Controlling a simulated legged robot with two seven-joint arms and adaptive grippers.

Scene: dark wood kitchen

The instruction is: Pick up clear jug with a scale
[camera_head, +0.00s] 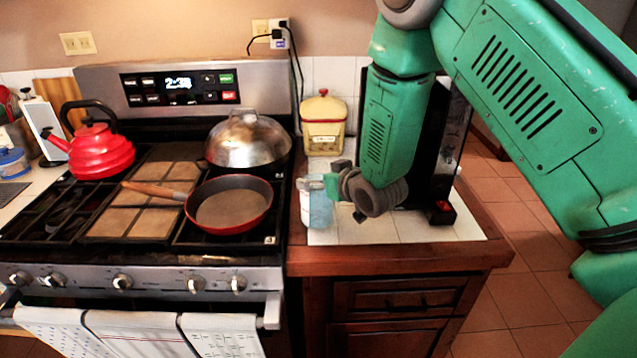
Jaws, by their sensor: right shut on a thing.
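The clear jug (319,212) stands upright on the white tiled counter to the right of the stove. It looks pale blue and see-through; its scale marks are too small to read. My right gripper (322,187) is at the jug's upper part and is shut on it. The gripper and wrist hide part of the jug's top and right side. The jug's base appears at counter level, and I cannot tell whether it is lifted. My left gripper is not in view.
A yellow canister (323,125) stands behind the jug. A black appliance (440,150) stands to the right. On the stove, left, are a red pan (232,205), a domed metal lid (248,138) and a red kettle (100,150). Bare tiles (375,230) lie in front.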

